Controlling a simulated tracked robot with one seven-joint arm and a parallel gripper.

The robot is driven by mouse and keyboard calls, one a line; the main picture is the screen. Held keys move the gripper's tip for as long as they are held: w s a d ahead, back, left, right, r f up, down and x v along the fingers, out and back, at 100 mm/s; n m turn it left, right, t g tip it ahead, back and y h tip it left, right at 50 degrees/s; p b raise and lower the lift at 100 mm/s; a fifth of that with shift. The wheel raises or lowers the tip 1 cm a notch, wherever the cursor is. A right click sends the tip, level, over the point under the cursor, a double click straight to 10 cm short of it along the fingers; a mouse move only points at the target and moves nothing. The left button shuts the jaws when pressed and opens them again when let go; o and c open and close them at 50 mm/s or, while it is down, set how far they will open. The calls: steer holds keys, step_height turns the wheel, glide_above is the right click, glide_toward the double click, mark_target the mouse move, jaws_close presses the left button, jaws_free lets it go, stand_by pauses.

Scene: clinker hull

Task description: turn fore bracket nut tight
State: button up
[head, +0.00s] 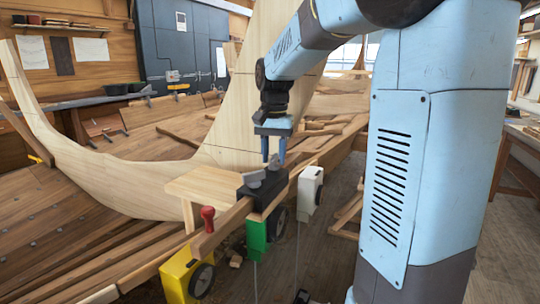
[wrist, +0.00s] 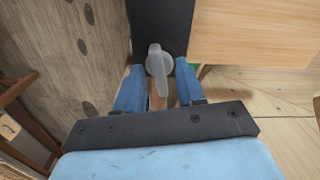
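A grey winged nut (wrist: 158,60) sits on a black bracket (wrist: 160,18) in the wrist view. In the head view the nut (head: 254,179) is on top of the black bracket (head: 275,186), which is clamped on the hull's edge. My gripper (head: 273,163) points down just above the bracket. In the wrist view my gripper's (wrist: 159,74) two blue fingers are apart, one on each side of the nut's long wing. A gap shows on both sides, and the fingers do not appear to touch it.
Yellow (head: 180,275), green (head: 257,236) and white (head: 310,190) wheeled units hang along the rail. The tall pale stem timber (head: 235,110) rises close behind my gripper.

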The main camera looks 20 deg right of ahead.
mark_target(274, 156)
step_height(274, 156, up, 14)
steer(key=shift+f, duration=0.15)
stand_by(0.5)
steer(key=shift+o, duration=0.3)
steer(key=shift+o, duration=2.2)
steer(key=shift+n, duration=0.8)
steer(key=o, duration=0.5)
steer(key=n, duration=0.4)
steer(key=shift+c, duration=0.2)
step_height(274, 156, down, 13)
steer(key=n, duration=1.2)
steer(key=shift+f, duration=0.15)
